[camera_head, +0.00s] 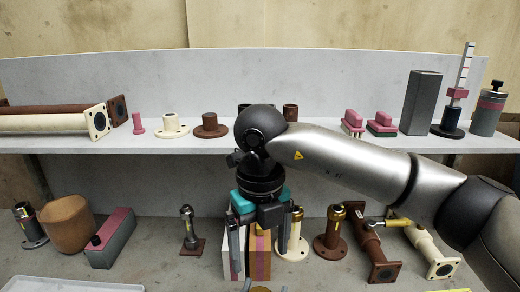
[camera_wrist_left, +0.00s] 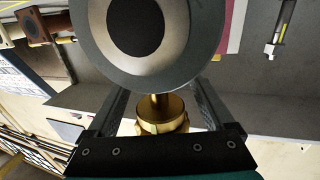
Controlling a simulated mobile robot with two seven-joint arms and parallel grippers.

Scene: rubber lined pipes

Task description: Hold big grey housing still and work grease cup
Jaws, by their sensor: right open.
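The big grey housing (camera_wrist_left: 200,58) fills the upper middle of the left wrist view as a round grey flange with a dark bore. A brass grease cup (camera_wrist_left: 162,110) shows just below it. My left gripper (camera_wrist_left: 160,95) has one finger on each side of the cup, with visible gaps beside it. Its fingertips are hidden by the flange, so its hold cannot be told. My right gripper (camera_head: 260,245) is open, pointing down in front of a striped cream, brown and pink block. I cannot make out the housing or cup in the head view.
The striped block (camera_head: 233,264) stands beneath my right gripper. A grey-pink block (camera_head: 112,238) and a brown cylinder (camera_head: 67,224) stand left. A raised shelf (camera_head: 270,141) runs behind.

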